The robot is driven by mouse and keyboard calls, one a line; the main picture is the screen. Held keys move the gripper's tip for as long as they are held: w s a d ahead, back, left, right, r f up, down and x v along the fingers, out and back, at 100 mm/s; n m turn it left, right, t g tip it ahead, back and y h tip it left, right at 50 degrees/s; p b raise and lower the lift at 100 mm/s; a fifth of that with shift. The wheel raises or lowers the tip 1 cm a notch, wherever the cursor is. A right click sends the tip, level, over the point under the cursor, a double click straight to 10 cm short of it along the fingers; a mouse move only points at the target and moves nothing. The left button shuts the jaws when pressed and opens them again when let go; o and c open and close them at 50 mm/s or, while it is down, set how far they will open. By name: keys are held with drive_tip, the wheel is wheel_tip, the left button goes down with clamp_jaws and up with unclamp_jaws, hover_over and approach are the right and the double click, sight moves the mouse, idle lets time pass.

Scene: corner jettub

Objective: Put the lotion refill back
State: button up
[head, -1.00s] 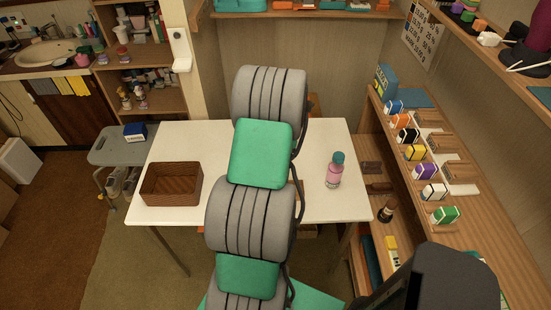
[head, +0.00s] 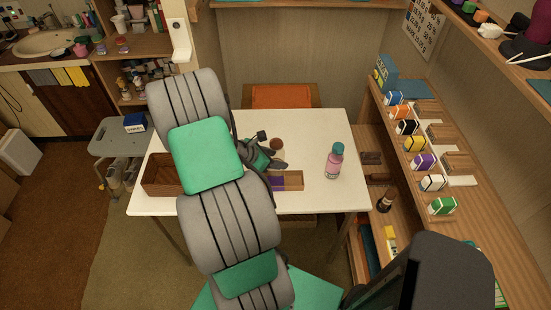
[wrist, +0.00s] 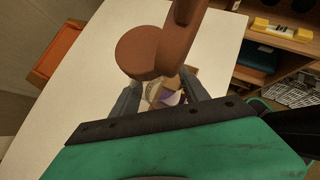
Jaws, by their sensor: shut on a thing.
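A pink bottle with a teal cap (head: 334,162) stands upright on the right of the white table; it may be the lotion refill, but no label can be read. My gripper (head: 274,157) is over the middle of the table, left of that bottle. It is shut on a brown rounded object (head: 277,144). In the wrist view this brown object (wrist: 139,52) shows a round disc face and a thick bar beside it, at the two grey fingers (wrist: 160,92). I cannot tell what it is. Its contact with the fingers is partly hidden.
A small wooden tray (head: 293,181) with a purple item lies below my gripper. A brown basket (head: 158,177), partly behind my arm, is at the table's left. The right shelf (head: 465,205) holds several coloured boxes.

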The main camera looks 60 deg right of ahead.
drive_tip(key=shift+f+b, duration=3.15)
drive_tip(key=shift+f, duration=0.15)
drive_tip(key=shift+f, duration=0.45)
drive_tip(key=o, duration=1.6)
